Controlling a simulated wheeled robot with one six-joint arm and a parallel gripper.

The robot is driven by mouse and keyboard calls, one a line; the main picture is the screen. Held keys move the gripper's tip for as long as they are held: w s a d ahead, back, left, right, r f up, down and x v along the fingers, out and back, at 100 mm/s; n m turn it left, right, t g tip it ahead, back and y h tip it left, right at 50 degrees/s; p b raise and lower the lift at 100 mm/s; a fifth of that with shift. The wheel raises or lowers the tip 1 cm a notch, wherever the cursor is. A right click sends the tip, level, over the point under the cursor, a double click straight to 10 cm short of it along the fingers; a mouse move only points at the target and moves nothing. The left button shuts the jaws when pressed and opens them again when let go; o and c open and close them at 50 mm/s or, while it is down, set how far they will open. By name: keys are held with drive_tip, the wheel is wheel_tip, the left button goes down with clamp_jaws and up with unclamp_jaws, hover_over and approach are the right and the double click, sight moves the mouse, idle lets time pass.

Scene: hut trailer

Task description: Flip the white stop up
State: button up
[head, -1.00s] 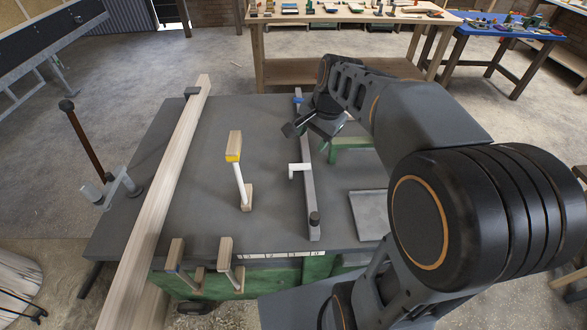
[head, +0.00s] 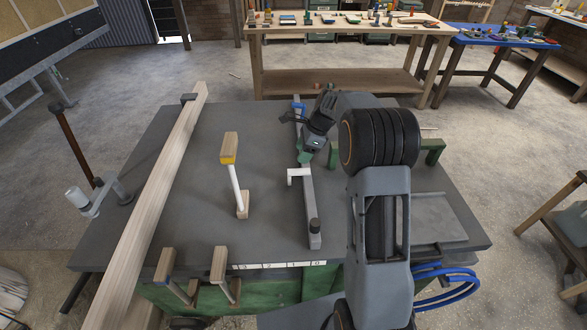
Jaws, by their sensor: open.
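The white stop (head: 296,176) is a small bent white piece partway along the grey rail (head: 308,210) on the dark table. Its arm sticks out to the left of the rail, with a short end bent towards the near side. My gripper (head: 287,117) is over the far part of the rail, beyond the white stop and apart from it. It points left and its jaws are open and empty; the fingers look small and dark from here. A blue stop (head: 299,107) shows at the rail's far end, close to my gripper.
A long wooden beam (head: 150,205) lies along the table's left side.

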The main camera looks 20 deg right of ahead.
sight(292, 171)
drive_tip(key=x, duration=0.8)
drive_tip(key=shift+a+f, duration=0.1)
drive_tip(key=shift+f, duration=0.05)
drive_tip(key=shift+c, duration=0.4)
clamp_jaws()
